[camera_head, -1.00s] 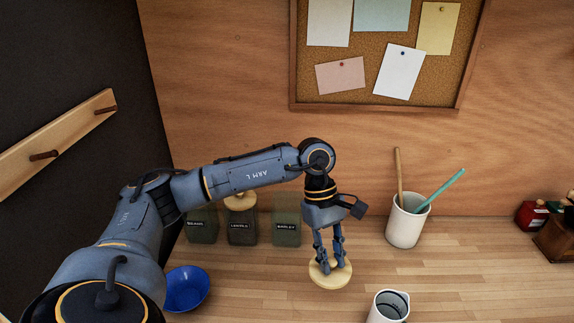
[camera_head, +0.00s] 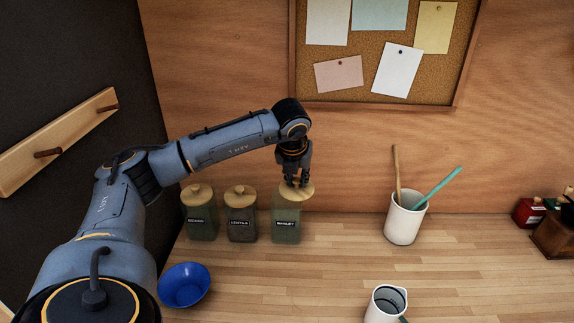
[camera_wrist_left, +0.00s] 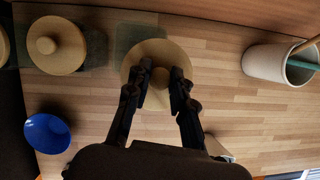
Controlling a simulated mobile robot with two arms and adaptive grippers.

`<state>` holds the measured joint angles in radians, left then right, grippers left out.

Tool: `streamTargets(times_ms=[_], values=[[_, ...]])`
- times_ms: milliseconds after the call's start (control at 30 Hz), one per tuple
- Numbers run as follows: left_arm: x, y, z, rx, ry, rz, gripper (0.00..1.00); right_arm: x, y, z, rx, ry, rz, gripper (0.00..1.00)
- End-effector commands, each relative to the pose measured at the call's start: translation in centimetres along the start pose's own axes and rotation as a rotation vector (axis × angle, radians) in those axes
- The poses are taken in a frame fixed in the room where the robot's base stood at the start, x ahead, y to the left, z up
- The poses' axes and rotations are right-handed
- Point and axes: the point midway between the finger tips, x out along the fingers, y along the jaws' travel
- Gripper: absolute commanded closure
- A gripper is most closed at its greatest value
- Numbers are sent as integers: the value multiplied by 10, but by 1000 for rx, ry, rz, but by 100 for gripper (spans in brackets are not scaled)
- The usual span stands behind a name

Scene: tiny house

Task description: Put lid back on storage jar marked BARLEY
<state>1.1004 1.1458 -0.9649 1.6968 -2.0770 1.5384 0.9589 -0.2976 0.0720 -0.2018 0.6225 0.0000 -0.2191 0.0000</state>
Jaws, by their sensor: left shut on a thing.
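The BARLEY jar (camera_head: 286,226) is a greenish glass jar, the rightmost of the row of jars at the back of the counter. A round wooden lid (camera_head: 299,196) is at its top, and it also shows in the left wrist view (camera_wrist_left: 147,48). My left gripper (camera_head: 297,181) points down from above and is shut on the lid's knob (camera_wrist_left: 160,77). In the left wrist view the glass shows past the lid's upper left edge. I cannot tell whether the lid is fully seated or just above the rim. My right gripper is not in view.
The LENTILS jar (camera_head: 241,227) and another jar (camera_head: 201,224) stand to the left, both lidded. A blue bowl (camera_head: 184,285) is in front of them. A white utensil cup (camera_head: 404,220) and a grey-white jug (camera_head: 386,304) stand to the right. The middle counter is clear.

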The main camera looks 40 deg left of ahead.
Motion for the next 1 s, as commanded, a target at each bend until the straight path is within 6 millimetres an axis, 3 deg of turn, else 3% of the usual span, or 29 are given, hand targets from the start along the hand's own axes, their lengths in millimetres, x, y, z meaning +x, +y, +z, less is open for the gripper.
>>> streamTargets(times_ms=[100,300,567,1000], values=[[-2,16,19,-205,0,84,100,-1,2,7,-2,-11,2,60],[-3,31,30,-372,4,156,100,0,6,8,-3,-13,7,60],[8,32,26,-381,5,161,100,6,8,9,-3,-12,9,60],[47,32,9,-379,4,159,100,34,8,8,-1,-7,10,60]])
